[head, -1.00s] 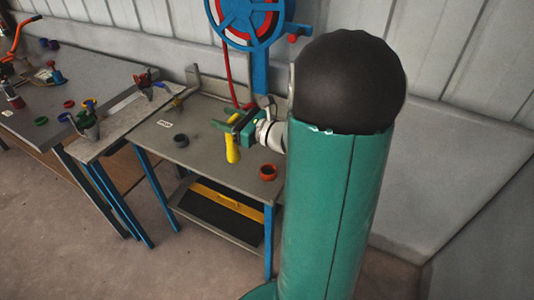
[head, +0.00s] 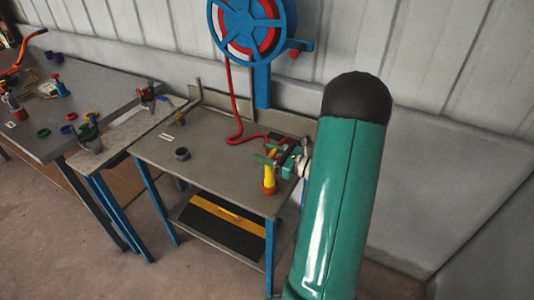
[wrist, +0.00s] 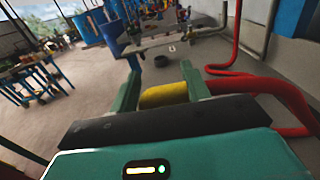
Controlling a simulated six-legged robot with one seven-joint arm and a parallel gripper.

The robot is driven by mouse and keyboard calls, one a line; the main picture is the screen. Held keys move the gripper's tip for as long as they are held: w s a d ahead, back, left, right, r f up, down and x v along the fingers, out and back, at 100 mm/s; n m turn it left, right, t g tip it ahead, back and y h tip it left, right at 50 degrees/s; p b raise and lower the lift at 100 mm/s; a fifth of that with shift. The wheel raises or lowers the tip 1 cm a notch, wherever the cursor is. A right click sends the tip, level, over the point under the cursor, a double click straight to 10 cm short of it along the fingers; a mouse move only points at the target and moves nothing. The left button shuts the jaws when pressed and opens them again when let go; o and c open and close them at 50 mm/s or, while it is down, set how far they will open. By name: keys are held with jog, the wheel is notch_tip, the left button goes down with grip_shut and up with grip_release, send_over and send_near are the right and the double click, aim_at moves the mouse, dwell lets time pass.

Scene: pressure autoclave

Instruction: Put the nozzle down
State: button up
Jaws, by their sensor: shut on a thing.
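The yellow nozzle (head: 269,174) is held upright over the right front part of the grey table (head: 215,165). Its lower end is at an orange ring holder (head: 269,189) on the table top; I cannot tell whether it is inside the ring or just above it. My gripper (head: 272,159) is shut on the nozzle's upper part. In the wrist view the yellow nozzle (wrist: 165,95) lies between the two green fingers of my gripper (wrist: 162,86).
A dark grey ring (head: 182,154) stands on the table to the left. A red hose (head: 235,110) hangs from the blue reel (head: 252,28) onto the table's back. A workbench (head: 75,105) with several tools and coloured rings stands at left. The table's middle is clear.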

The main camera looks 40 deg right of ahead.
jog(key=shift+f, duration=0.15)
jog(key=o, duration=1.4)
